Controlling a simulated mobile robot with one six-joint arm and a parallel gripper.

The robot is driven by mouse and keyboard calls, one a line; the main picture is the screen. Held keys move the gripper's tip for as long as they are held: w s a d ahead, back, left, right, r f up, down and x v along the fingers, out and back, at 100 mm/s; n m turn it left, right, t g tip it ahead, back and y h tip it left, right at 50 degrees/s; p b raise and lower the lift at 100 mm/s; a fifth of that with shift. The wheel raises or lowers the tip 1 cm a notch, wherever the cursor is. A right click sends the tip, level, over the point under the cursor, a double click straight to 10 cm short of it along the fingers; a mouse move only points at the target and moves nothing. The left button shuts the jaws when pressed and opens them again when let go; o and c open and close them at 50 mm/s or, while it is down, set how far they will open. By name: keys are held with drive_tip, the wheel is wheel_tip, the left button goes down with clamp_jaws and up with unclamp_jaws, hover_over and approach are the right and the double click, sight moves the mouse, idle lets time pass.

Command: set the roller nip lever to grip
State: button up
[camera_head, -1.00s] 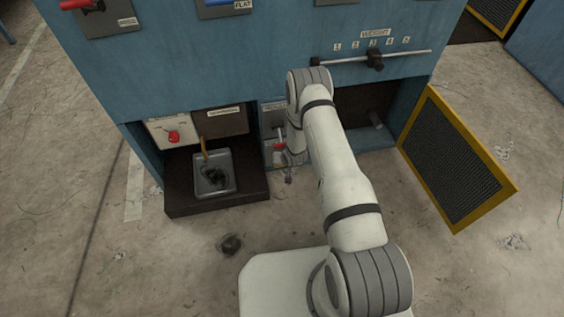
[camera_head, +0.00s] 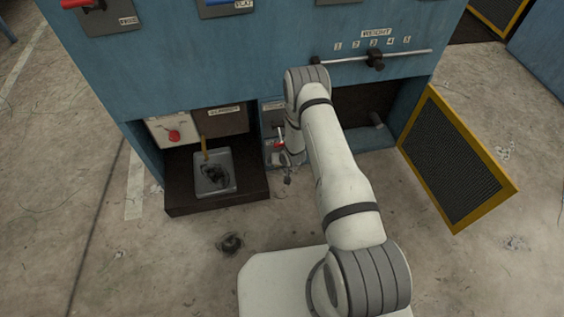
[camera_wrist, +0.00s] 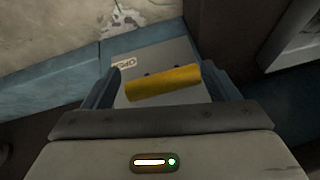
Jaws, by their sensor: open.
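In the wrist view a yellow bar-shaped handle (camera_wrist: 163,83) lies across the space between the fingers of my gripper (camera_wrist: 162,84). The gripper is open, with one finger on each side of the handle; I cannot tell whether either touches it. Behind the handle is a pale plate (camera_wrist: 150,60) with a small label, turned around and too small to read surely. In the head view my gripper is low at the narrow bay in the blue machine, largely hidden by my arm. A small red handle (camera_head: 280,144) shows there.
A grey tray (camera_head: 230,180) with dark debris sits on a dark ledge to the left, below a red knob (camera_head: 174,135). A yellow-framed mesh door (camera_head: 456,160) stands open on the right. A weight slider (camera_head: 375,60) is above. The concrete floor in front is mostly clear.

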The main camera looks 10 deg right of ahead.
drive_tip(key=p+v, duration=0.1)
drive_tip(key=v, duration=0.2)
drive_tip(key=shift+r, duration=0.1)
drive_tip(key=s+d+p, duration=0.2)
drive_tip(key=s+d, duration=0.1)
drive_tip(key=s, duration=0.8)
drive_tip(key=shift+s+d+f+p, duration=0.25)
drive_tip(key=shift+p, duration=0.05)
